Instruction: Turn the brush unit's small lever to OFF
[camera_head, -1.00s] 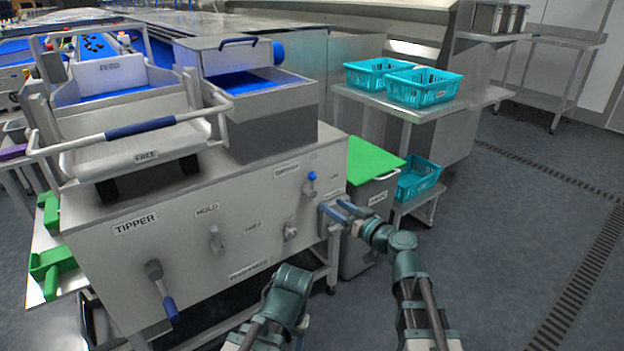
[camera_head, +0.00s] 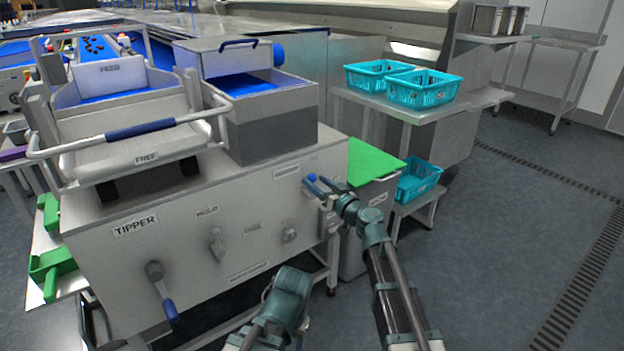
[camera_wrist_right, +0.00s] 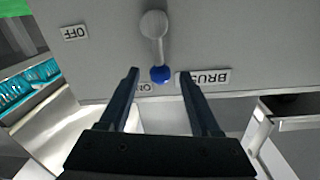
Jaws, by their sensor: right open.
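The brush unit's small lever has a grey shaft and a blue ball knob (camera_wrist_right: 160,74). In the right wrist view it points at the partly hidden ON label (camera_wrist_right: 146,87), with the OFF label (camera_wrist_right: 75,32) off to the left. The BRUSH label (camera_wrist_right: 205,78) is partly covered by a finger. My right gripper (camera_wrist_right: 160,76) is open, with one fingertip on each side of the knob; I cannot tell if they touch it. In the head view my right gripper (camera_head: 319,184) is at the upper right of the steel front panel (camera_head: 190,262). My left gripper is out of view.
Teal baskets (camera_head: 424,88) sit on a table behind. The floor at right is clear.

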